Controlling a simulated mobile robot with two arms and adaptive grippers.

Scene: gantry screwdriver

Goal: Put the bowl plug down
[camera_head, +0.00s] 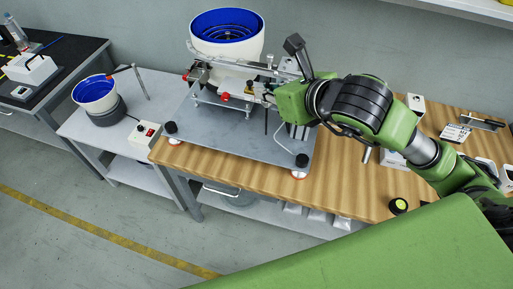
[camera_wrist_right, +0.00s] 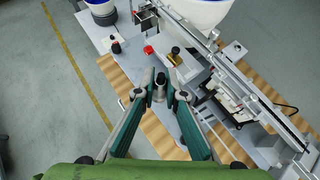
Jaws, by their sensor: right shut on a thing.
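My right gripper (camera_wrist_right: 161,84) shows in the right wrist view, its two teal fingers reaching up from the bottom. Its tips are closed on a small grey cylindrical piece with a dark top, which I take to be the bowl plug (camera_wrist_right: 159,91). The piece is over the grey plate of the screw-feeding machine (camera_wrist_right: 189,112); I cannot tell whether it touches anything below. In the head view, my right wrist is at the right side of this machine (camera_head: 232,132), and the held piece cannot be made out. My left gripper is in neither view.
A white bowl feeder with blue inside (camera_head: 228,38) stands behind the rail. A smaller blue-lined bowl (camera_head: 95,94) stands on the grey side table (camera_head: 75,128) at left.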

